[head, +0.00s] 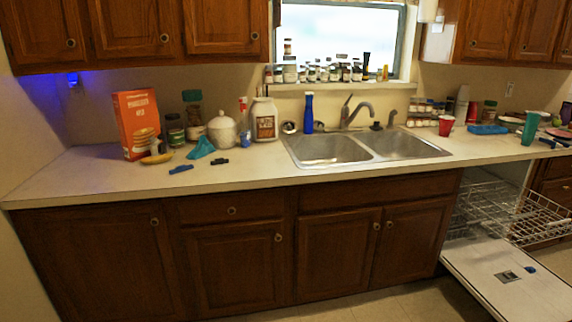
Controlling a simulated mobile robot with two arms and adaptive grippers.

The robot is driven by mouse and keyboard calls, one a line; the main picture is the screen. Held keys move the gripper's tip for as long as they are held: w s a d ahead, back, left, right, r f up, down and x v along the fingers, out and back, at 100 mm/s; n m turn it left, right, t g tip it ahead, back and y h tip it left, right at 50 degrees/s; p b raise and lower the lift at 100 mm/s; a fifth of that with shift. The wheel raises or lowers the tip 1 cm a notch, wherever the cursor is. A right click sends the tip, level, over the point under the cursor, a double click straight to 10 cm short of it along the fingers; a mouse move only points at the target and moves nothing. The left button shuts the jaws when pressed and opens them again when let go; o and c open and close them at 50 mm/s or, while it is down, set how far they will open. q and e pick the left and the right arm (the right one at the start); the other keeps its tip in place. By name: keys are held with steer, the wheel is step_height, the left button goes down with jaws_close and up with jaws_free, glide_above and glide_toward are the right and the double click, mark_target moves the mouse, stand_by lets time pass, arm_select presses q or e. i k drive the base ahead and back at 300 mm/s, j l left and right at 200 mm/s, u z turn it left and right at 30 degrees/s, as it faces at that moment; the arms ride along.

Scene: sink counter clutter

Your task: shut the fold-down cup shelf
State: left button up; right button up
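An open dishwasher stands at the right, under the counter, with its white door (508,290) folded down flat. A wire rack (540,219) is pulled out above the door, and more wire racking (478,206) shows further inside. The rack looks empty. I cannot make out the fold-down cup shelf as a separate part among the thin wires, nor tell whether it is up or down. Neither of my grippers is in view.
The counter (250,174) runs along the wall with a double sink (330,149), an orange box (136,122), a blue bottle (308,112), a red cup (446,125) and a teal cup (530,128). The floor (400,302) left of the dishwasher door is clear.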

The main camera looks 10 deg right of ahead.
mark_target(470, 180)
steer(key=i+z, duration=0.35)
steer(key=i, duration=0.15)
steer(key=i+z, duration=0.35)
steer(key=i, duration=0.2)
steer(key=i+j+z, duration=0.35)
steer(key=i+l+z, duration=0.2)
steer(key=i, duration=0.2)
steer(key=i+l+z, duration=0.25)
steer(key=i, duration=0.15)
steer(key=i+l+z, duration=0.2)
steer(key=i, duration=0.2)
steer(key=i+l+z, duration=0.2)
steer(key=l, duration=0.2)
steer(key=i+l+z, duration=0.15)
steer(key=l, duration=0.25)
steer(key=i+l+z, duration=0.2)
steer(key=i+l, duration=0.1)
steer(key=l, duration=0.1)
